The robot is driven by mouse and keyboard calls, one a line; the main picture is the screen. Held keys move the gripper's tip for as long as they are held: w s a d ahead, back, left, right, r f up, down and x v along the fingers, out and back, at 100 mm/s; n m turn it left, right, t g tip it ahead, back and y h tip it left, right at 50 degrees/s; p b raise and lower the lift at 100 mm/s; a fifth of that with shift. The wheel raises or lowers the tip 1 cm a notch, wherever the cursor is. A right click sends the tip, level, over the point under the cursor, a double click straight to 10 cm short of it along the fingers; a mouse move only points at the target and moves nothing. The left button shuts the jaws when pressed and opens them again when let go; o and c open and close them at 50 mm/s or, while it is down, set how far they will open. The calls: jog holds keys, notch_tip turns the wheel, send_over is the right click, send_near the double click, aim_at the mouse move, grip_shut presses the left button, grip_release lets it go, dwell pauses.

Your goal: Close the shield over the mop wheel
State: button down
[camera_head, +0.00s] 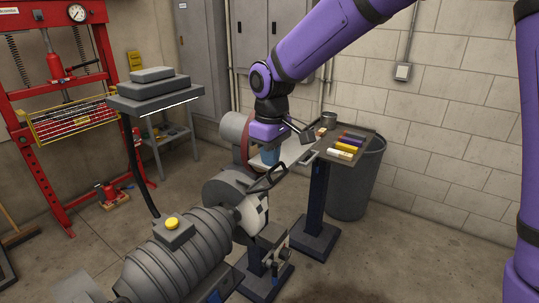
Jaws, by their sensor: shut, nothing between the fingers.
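The grinding machine's ribbed grey motor (178,262) stands in the lower middle, with a yellow button on top. At its far end is a grey round guard (226,187). A pale wheel (252,214), which looks like the mop wheel, shows below and right of this guard. A dark-framed piece (266,179), which looks like the shield, is raised and tilted above the wheel. My gripper (270,157) points down just above and behind that frame, its fingers shut and empty. I cannot tell whether it touches the frame.
A pedestal tray (331,165) with coloured bars stands right of my gripper, beside a grey bin (362,185). A grey cylindrical body (233,127) with a reddish disc is behind my gripper. A red press (58,90) stands at left. Floor at lower right is clear.

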jog(key=shift+d, duration=0.1)
jog(key=shift+s+d+f+y, duration=0.15)
jog(key=shift+s+y, duration=0.05)
jog(key=shift+y, duration=0.1)
